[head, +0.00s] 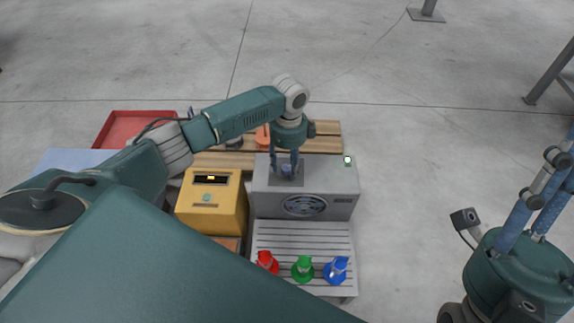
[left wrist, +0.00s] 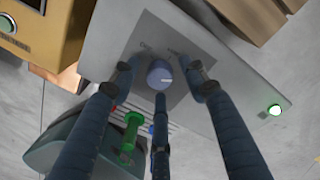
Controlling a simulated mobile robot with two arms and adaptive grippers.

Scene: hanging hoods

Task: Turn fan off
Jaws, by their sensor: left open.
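The fan is a grey box (head: 262,180) with a round grille (head: 304,205) on its front. A green-white light (head: 347,160) glows on its top right; it also shows lit in the left wrist view (left wrist: 275,110). A blue-violet knob (left wrist: 160,75) with a pale pointer line sits on a darker label plate on the box top. My left gripper (head: 287,170) is over this knob, open, with its fingers spread around it; contact is unclear. My right gripper (head: 545,195) is at the right edge of the head view, far from the fan, its fingertips cut off.
A yellow box (head: 210,200) with a display stands close left of the fan. Red (head: 267,260), green (head: 303,268) and blue (head: 337,268) items stand on a slatted grey surface in front. A red tray (head: 135,124) lies behind left. Floor to the right is clear.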

